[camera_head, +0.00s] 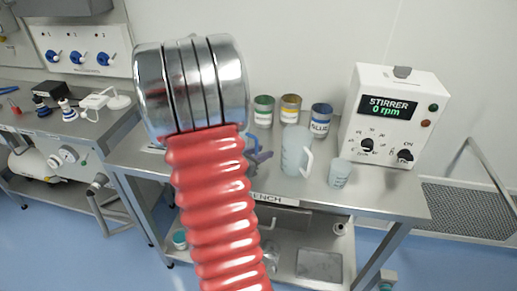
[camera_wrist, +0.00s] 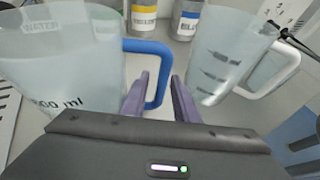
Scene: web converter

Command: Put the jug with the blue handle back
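The jug with the blue handle (camera_wrist: 62,65) fills the left of the wrist view. It is clear, marked WATER and holds pale liquid. My gripper (camera_wrist: 160,75) has its two purple fingers apart, one on each side of the blue handle (camera_wrist: 162,72). A small gap shows beside the left finger; contact on the right is unclear.
A jug with a white handle (camera_wrist: 228,60) stands close on the right; it also shows in the head view (camera_head: 296,152). Behind are green, yellow and blue-labelled cans (camera_head: 291,110). A small beaker (camera_head: 340,173) and the stirrer box (camera_head: 392,115) stand at right on the bench.

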